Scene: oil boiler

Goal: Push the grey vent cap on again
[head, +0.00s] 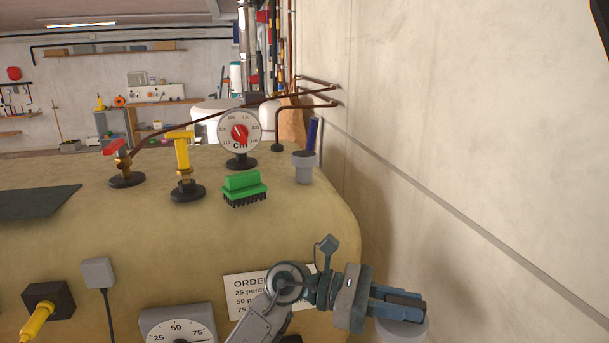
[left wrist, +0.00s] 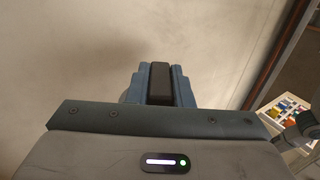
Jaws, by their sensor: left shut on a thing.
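A grey round piece, seemingly the vent cap (head: 405,332), shows just under the fingertips of my left gripper (head: 402,303), past the boiler's right edge and near the wall. My left gripper is shut on it; the fingers hide its upper part. A short grey vent pipe (head: 304,169) with a wider rim stands upright on the boiler's top right corner, away from the gripper. My right gripper is not in view.
On the tan boiler (head: 200,240) stand a green brush (head: 244,188), a round gauge (head: 240,133), a yellow-handled valve (head: 183,155) and a red-handled valve (head: 115,149). Copper pipes (head: 220,113) run behind. The bare wall (head: 450,140) rises close on the right.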

